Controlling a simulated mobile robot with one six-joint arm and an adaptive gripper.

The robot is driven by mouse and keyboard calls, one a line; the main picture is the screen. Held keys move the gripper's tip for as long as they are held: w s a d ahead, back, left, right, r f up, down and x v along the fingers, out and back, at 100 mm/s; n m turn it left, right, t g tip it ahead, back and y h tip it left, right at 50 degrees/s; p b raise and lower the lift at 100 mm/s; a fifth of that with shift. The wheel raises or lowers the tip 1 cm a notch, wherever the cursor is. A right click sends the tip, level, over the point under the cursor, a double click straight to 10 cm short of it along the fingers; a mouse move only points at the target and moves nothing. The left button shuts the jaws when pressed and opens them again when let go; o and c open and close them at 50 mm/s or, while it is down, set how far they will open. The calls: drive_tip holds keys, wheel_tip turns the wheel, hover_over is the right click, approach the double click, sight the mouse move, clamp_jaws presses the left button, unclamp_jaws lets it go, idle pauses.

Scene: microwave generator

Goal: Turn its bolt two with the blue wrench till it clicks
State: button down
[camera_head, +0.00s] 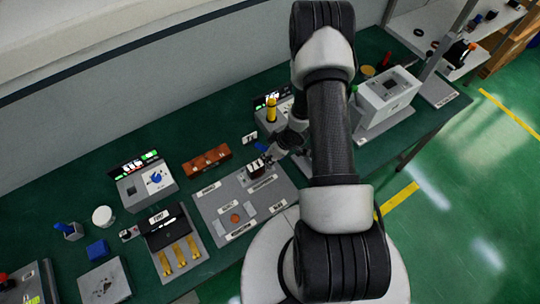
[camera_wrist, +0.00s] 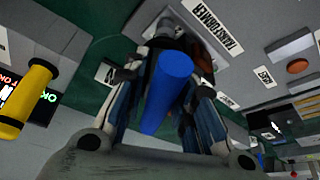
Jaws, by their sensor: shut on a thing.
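My gripper (camera_wrist: 170,60) is shut on the blue wrench (camera_wrist: 163,92), whose thick blue handle fills the space between the fingers in the wrist view. The wrench's far end is hidden by its handle and the fingers. In the head view my gripper (camera_head: 268,154) is low over the back part of the grey labelled board (camera_head: 210,205), next to small dark-and-white blocks (camera_head: 255,167). In the wrist view a label reading TRANSFORMER (camera_wrist: 212,25) lies just beyond the fingers. I cannot make out bolt two, nor whether the wrench touches it.
A yellow-handled tool (camera_head: 271,110) stands upright behind my gripper, near a lit display. A brown block row (camera_head: 206,161), a blue-knob box (camera_head: 145,182) and a panel with yellow bars (camera_head: 172,240) stand left. A white box device (camera_head: 386,98) stands right of my arm.

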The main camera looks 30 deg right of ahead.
drive_tip(key=shift+w+r+n+g+y+p, duration=0.15)
drive_tip(key=shift+n+g+y+p, duration=0.25)
drive_tip(key=shift+n+p, duration=1.45)
drive_tip(key=shift+p, duration=0.75)
drive_tip(key=shift+r+p, duration=3)
drive_tip(key=shift+r, duration=1.45)
